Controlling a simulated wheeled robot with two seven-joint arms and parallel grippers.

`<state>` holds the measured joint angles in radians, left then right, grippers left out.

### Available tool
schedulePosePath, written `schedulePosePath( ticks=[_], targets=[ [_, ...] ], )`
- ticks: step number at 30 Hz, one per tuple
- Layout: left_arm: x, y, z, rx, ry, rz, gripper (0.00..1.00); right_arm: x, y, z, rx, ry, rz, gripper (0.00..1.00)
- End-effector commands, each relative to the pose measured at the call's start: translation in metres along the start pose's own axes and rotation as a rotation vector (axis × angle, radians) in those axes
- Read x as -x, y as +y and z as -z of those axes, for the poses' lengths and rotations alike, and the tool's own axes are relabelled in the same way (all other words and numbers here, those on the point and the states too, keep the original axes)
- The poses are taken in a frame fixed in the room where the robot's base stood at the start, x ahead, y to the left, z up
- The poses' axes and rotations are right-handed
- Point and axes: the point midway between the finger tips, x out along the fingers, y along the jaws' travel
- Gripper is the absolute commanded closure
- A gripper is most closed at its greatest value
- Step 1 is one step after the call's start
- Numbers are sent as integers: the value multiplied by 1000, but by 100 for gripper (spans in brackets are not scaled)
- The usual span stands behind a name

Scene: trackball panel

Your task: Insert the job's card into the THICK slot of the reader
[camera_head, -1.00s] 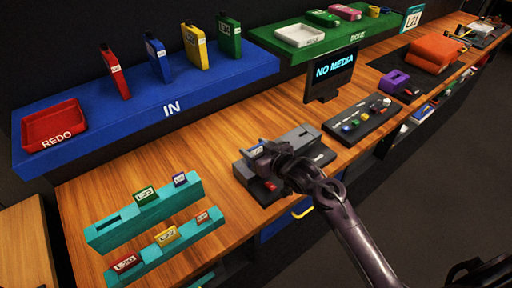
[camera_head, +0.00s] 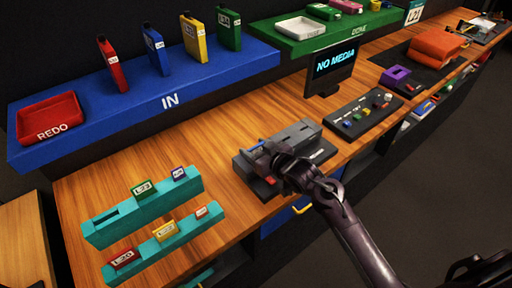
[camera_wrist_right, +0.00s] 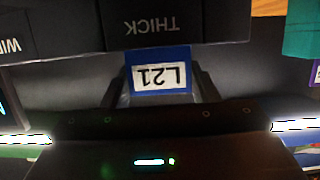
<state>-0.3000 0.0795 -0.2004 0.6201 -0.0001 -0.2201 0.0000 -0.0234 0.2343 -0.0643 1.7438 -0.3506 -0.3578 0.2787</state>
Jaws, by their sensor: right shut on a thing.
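The card is blue with a white label reading L21 (camera_wrist_right: 161,76). In the right wrist view it lies between the two fingers, with its far edge at the reader face marked THICK (camera_wrist_right: 150,25). I cannot tell how far it is in the slot. My right gripper (camera_wrist_right: 160,88) is shut on the card. In the head view the right gripper (camera_head: 280,160) is at the front left of the grey reader (camera_head: 297,134) and hides part of it. A bit of the blue card (camera_head: 257,147) shows there. My left gripper is not in view.
Teal racks (camera_head: 106,231) with several labelled cards stand at the left front. A monitor (camera_head: 332,70) reads NO MEDIA behind the reader. A button panel (camera_head: 362,113) lies to its right. The blue IN shelf (camera_head: 130,107) runs behind. Bare wood lies between racks and reader.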

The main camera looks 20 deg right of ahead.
Motion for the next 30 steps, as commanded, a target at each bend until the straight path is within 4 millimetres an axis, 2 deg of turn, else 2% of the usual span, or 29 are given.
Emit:
schedulePosePath(
  ticks=[8,9,14,23,26,30],
  targets=[
    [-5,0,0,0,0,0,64,-2,0,-8,0,0,0,69],
    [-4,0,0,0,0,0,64,-2,0,-7,0,0,0,42],
    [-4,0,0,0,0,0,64,-2,0,-6,0,0,0,21],
    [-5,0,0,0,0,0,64,-1,0,-7,0,0,0,20],
    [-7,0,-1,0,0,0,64,7,0,-9,0,-1,-1,20],
    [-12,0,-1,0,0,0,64,28,0,-9,2,-1,0,20]
  ],
)
